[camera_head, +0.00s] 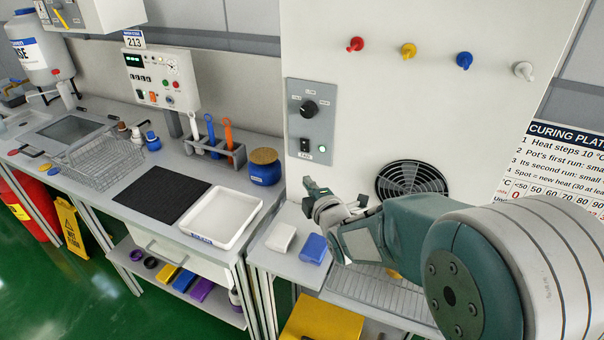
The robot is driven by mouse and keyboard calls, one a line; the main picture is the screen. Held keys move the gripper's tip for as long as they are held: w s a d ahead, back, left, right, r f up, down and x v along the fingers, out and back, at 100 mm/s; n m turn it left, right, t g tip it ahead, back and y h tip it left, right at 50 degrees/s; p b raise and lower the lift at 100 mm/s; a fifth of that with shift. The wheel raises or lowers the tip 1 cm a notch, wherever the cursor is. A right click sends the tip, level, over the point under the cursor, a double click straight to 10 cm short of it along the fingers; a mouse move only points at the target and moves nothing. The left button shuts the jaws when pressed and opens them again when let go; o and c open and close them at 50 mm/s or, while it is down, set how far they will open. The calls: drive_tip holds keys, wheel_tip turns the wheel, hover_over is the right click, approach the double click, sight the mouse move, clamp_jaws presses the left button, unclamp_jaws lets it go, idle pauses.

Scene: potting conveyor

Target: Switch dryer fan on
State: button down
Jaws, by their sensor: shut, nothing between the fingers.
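The dryer is the tall white cabinet (350,80) in the middle. Its grey control panel (318,130) carries a black knob (310,107) and, below it, a small dark fan switch (304,145) above a "FAN" label. A small pale green lamp (321,149) sits beside the switch. The switch's position is too small to tell. A round black fan grille (411,180) is to the right. My gripper (309,183) is shut and empty, a little below the panel in the picture. It appears apart from the switch. My arm hides part of the shelf below.
Red, yellow, blue and white pegs (408,50) stick out above. The left bench holds a white tray (250,204), blue jar (265,170) and tube rack (238,153).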

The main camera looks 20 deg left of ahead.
drive_tip(key=v, duration=0.3)
drive_tip(key=shift+s+d+f, duration=0.2)
drive_tip(key=shift+f, duration=0.1)
idle(0.9)
drive_tip(key=s+d+r+m+h, duration=0.1)
drive_tip(key=d+r+m+h, duration=0.2)
drive_tip(key=d, duration=0.4)
drive_tip(key=s+d+r+m+g+h, duration=0.1)
drive_tip(key=d+m+h, duration=0.1)
drive_tip(key=d+m, duration=0.4)
drive_tip(key=s+d+r+m+h, duration=0.1)
drive_tip(key=d+r+m+h, duration=0.15)
drive_tip(key=d, duration=0.45)
drive_tip(key=s+d+m+g+h, duration=0.2)
drive_tip(key=s+d+m, duration=0.4)
drive_tip(key=s, duration=0.4)
drive_tip(key=s+d+m+g+h, duration=0.2)
drive_tip(key=s+d+m+g, duration=0.1)
drive_tip(key=s+d+m, duration=0.4)
drive_tip(key=s+f+m, duration=0.1)
drive_tip(key=s, duration=0.2)
drive_tip(key=shift+s+d+g, duration=0.25)
drive_tip(key=shift+d+g, duration=0.1)
drive_tip(key=shift+g, duration=0.05)
